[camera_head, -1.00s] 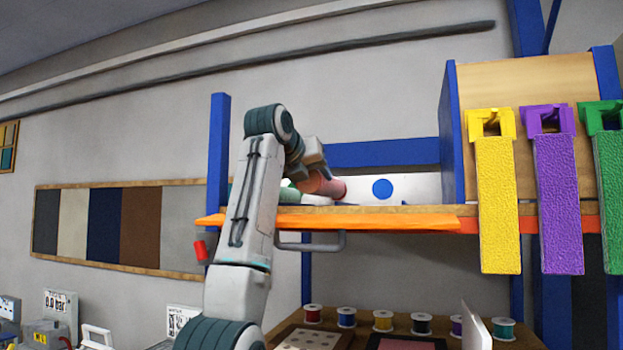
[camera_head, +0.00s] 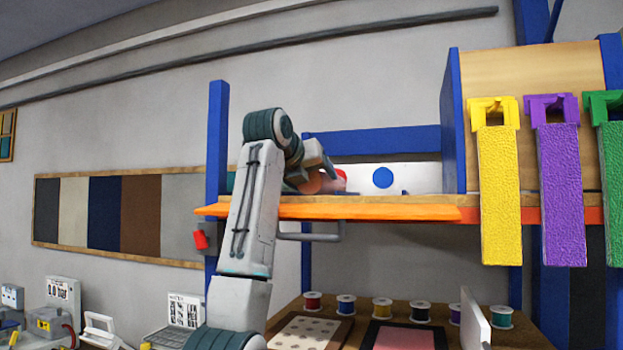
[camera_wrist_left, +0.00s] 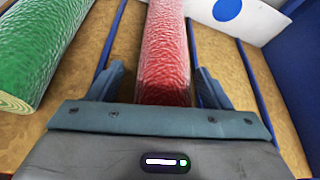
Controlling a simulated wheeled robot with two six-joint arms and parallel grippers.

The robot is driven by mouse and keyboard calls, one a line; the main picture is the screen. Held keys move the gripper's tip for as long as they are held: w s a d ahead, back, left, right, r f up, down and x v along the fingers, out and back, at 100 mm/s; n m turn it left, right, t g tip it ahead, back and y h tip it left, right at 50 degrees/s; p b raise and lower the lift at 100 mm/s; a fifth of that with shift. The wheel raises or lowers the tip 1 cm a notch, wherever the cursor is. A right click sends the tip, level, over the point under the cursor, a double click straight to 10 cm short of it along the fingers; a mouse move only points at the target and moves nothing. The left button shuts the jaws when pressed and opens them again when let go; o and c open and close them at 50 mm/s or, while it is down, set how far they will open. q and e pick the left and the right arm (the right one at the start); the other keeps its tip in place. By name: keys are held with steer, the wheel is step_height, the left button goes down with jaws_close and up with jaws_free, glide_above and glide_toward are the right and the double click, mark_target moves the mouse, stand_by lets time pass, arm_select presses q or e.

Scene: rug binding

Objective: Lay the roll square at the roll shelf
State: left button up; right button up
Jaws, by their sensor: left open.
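A red textured roll (camera_wrist_left: 166,50) lies on the wooden roll shelf (camera_wrist_left: 236,85) in the left wrist view, running away from me between two blue strips. My left gripper (camera_wrist_left: 162,75) is open, with one finger on each side of the roll; I cannot tell whether they touch it. In the head view the left gripper (camera_head: 318,172) is over the shelf (camera_head: 400,206), and its wrist hides most of the roll. A green roll (camera_wrist_left: 42,45) lies to the left on the same shelf. My right gripper is not in view.
A white back board (camera_head: 420,178) carries a blue disc (camera_head: 383,177). An orange strip (camera_head: 370,212) edges the shelf. Blue posts (camera_head: 217,130) flank it. Yellow (camera_head: 498,190) and purple (camera_head: 560,190) hanging pieces are at right. Spools (camera_head: 382,308) stand below.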

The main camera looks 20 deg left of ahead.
arm_select(q)
steer(key=shift+r, duration=0.1)
steer(key=shift+s, duration=0.15)
steer(key=b+v, duration=0.7)
steer(key=v, duration=0.5)
